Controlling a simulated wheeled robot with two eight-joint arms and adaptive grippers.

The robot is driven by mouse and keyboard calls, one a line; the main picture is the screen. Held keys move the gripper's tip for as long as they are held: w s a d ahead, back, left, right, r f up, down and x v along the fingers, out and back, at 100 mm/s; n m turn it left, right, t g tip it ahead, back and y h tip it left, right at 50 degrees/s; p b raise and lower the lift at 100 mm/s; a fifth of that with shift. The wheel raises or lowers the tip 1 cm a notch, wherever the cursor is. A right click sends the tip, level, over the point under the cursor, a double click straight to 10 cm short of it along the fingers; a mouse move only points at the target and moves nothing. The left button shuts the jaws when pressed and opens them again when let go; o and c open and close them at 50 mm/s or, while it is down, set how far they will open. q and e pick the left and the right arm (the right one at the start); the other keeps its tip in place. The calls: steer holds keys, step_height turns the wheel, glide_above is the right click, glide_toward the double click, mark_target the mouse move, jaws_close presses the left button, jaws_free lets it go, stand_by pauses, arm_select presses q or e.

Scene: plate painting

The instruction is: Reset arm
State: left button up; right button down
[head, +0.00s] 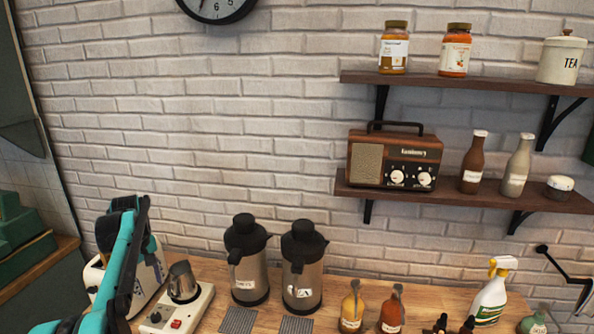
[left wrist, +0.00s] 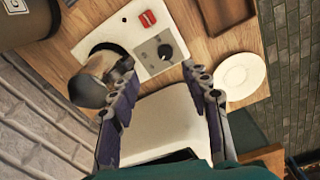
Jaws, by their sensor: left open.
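My left gripper (left wrist: 160,75) is open in the left wrist view, its two dark fingers apart with nothing held between them. The white toaster (left wrist: 165,120) lies below and between the fingers. In the head view my teal left arm comes in from the lower left in front of the toaster (head: 152,268); its fingers cannot be made out there. A metal pitcher (left wrist: 88,90) shows close to the left finger in the left wrist view; I cannot tell whether they touch. My right arm and gripper are not in view.
The pitcher stands on a white burner unit (head: 178,308) with a red switch. Two steel flasks (head: 248,275) (head: 302,280) stand to its right, then sauce bottles (head: 352,308) and a spray bottle (head: 491,298). A white plate (left wrist: 241,76) and wooden tray (left wrist: 225,12) lie nearby.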

arm_select(q)
steer(key=s+d+r+m+t+b, duration=0.1)
steer(key=s+d+r+m, duration=0.2)
steer(key=d, duration=0.6)
steer(key=s+d+m+t+b, duration=0.2)
steer(key=s+d+m, duration=0.1)
steer(key=s+d, duration=0.4)
steer(key=s+d+f+m+t+b, duration=0.1)
steer(key=s+d+f+m+t, duration=0.1)
steer(key=s+d+f, duration=0.3)
steer(key=s+d+f+m+t+b, duration=0.1)
steer(key=s+d+f+m+t, duration=0.1)
steer(key=s+d+f+m, duration=0.3)
steer(key=s+d+f, duration=0.1)
steer(key=s+d, duration=0.3)
steer(key=s, duration=0.1)
steer(key=shift+d, duration=0.35)
